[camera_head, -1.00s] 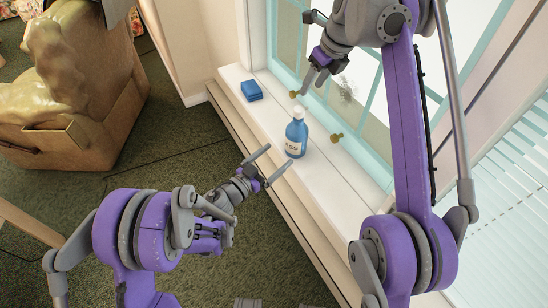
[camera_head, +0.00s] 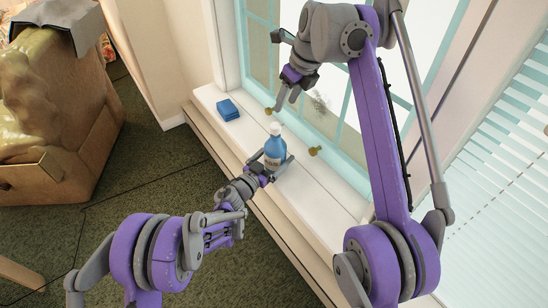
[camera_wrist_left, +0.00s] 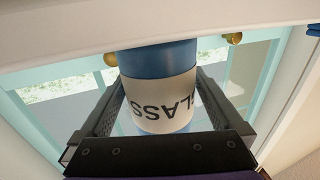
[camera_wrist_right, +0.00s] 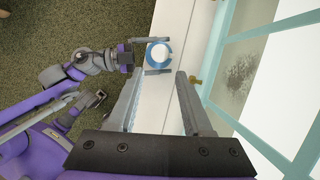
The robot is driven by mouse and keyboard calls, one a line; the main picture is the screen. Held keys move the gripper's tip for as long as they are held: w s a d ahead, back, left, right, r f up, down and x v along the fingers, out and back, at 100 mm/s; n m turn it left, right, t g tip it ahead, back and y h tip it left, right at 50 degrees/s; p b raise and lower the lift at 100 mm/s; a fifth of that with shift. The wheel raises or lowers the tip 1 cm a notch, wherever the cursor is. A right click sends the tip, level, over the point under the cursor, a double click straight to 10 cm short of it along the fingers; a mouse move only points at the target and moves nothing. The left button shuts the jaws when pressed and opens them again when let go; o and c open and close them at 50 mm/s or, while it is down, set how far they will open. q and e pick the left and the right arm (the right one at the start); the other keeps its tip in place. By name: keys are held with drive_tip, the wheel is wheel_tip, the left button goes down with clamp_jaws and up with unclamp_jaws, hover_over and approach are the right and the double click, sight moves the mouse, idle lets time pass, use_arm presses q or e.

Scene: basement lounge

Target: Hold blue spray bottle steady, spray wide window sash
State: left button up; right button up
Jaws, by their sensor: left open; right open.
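The blue spray bottle (camera_head: 275,150), with a white cap and a label reading "GLASS", stands upright on the white window sill. My left gripper (camera_head: 270,164) is open with its fingers on either side of the bottle. In the left wrist view the bottle (camera_wrist_left: 160,92) stands between the two fingers; whether they touch it is unclear. The right wrist view shows the bottle (camera_wrist_right: 159,53) from above. My right gripper (camera_head: 287,101) is open and empty, above the sill near the pale blue window sash (camera_head: 345,150). A dark smudge (camera_wrist_right: 236,90) marks the glass.
Brass knobs (camera_head: 315,151) stick out from the sash's lower rail. White blinds (camera_head: 500,190) hang at the right.

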use_arm(q)
clamp_jaws()
use_arm(e)
clamp_jaws()
idle(0.4)
idle(1.4)
drive_tip(key=shift+w, duration=0.1)
